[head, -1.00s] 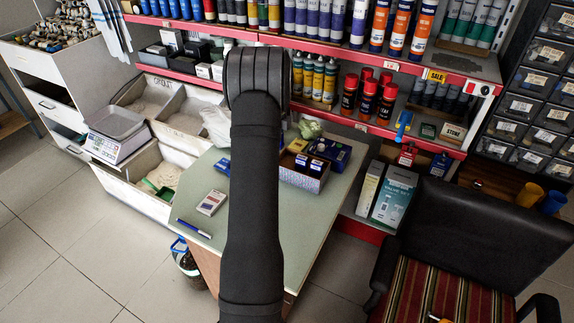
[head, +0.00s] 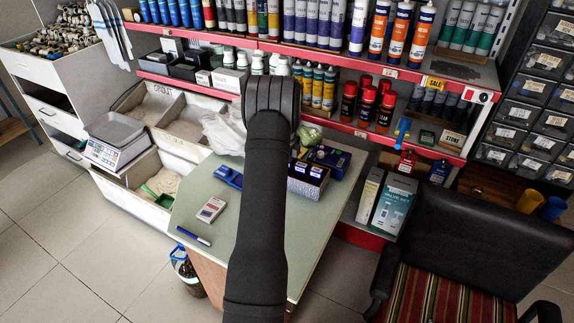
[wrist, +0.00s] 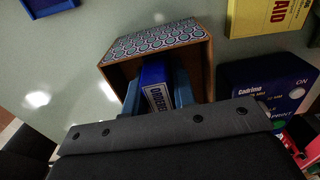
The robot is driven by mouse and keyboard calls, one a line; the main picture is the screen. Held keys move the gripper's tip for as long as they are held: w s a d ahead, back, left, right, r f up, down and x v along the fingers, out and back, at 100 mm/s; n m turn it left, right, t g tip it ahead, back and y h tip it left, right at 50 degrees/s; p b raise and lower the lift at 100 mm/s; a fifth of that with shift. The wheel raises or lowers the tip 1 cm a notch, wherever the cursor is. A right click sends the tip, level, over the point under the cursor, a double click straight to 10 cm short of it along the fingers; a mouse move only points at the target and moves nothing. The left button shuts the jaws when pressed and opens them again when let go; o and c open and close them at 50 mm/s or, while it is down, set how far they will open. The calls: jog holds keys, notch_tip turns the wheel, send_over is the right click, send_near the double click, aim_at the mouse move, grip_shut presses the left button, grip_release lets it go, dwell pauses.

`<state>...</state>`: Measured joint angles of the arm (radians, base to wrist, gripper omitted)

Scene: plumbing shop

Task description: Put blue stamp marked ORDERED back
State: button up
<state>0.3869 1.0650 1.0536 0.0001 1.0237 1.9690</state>
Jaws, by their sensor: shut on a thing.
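My gripper (wrist: 165,122) shows as a dark grey bar across the lower part of the wrist view, shut on the stamp at the box's near side. In the head view the patterned box (head: 305,189) stands on the green table right of my arm, which hides my gripper there.
A dark blue box (wrist: 262,92) stands right of the patterned box, and a yellow pack (wrist: 262,14) lies behind. On the table (head: 235,210) are a blue tray-like piece (head: 228,177), a small white-and-red pack (head: 211,210) and a blue pen (head: 193,236). Shelves with bottles rise behind.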

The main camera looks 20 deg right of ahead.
jog(key=shift+f, duration=0.1)
jog(key=o, duration=1)
notch_tip(320, 180, up, 12)
jog(key=shift+r, duration=0.2)
jog(key=shift+f, duration=0.15)
notch_tip(320, 180, down, 12)
jog(key=shift+r, duration=2)
jog(key=shift+f, duration=0.15)
